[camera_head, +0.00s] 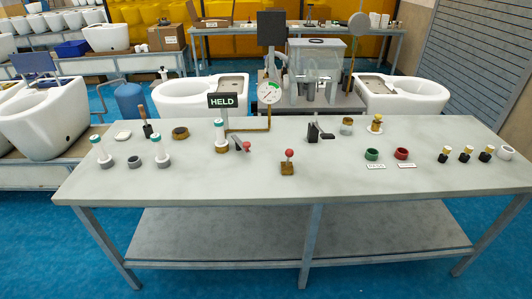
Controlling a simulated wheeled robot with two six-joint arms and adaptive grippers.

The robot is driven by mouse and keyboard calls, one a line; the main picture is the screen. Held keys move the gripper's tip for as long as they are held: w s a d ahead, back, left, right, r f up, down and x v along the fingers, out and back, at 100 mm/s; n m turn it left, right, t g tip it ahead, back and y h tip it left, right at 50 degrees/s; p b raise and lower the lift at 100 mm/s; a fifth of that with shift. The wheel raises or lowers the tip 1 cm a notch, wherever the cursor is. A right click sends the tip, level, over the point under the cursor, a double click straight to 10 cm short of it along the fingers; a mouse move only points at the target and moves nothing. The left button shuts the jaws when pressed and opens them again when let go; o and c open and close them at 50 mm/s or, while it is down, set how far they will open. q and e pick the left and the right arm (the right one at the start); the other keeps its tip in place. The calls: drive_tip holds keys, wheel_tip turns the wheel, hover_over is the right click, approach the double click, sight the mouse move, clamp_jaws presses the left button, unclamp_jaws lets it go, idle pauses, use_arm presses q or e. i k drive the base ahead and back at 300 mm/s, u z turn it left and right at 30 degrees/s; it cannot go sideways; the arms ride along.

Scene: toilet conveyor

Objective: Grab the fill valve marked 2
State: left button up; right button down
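Several upright white parts with teal caps stand on the grey workbench (300,185) and look like fill valves. One fill valve (101,153) is at the far left, and a second (160,155) stands a little to its right. A third fill valve (220,136) stands on a brass-coloured base below the HELD sign (223,100). No number can be read on any of them, so I cannot tell which is marked 2. Neither of my grippers is in view.
Toilet bowls (45,115) stand behind and left.

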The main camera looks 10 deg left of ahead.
sight(221, 142)
drive_tip(key=z, duration=1.3)
drive_tip(key=i, duration=0.65)
drive_tip(key=u, duration=0.75)
drive_tip(key=i, duration=0.6)
drive_tip(key=u, duration=0.75)
